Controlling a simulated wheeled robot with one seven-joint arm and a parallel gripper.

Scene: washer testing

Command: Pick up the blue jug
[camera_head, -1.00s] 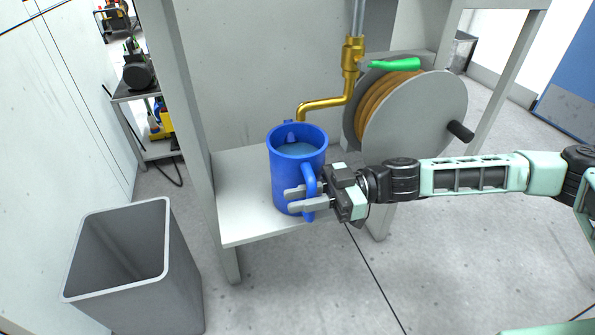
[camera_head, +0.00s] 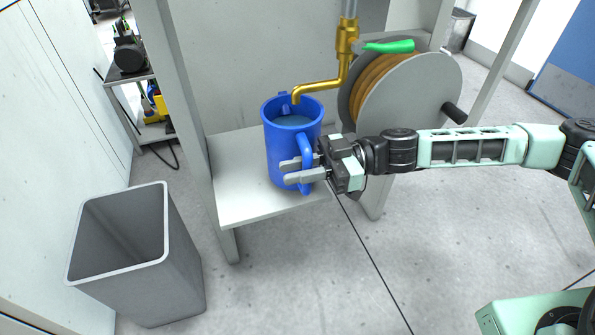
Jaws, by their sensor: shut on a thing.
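The blue jug (camera_head: 280,158) is upright over the white shelf (camera_head: 240,205), below the brass tap's spout. It holds a bluish liquid near its rim. Its handle (camera_head: 306,150) faces right, toward my gripper. My gripper (camera_head: 303,170) comes in level from the right and is shut on the handle, one finger above the other in the picture. I cannot tell whether the jug's base still touches the shelf.
A hose reel (camera_head: 410,100) stands to the right. A grey bin (camera_head: 150,270) is at lower left. The floor in front is clear.

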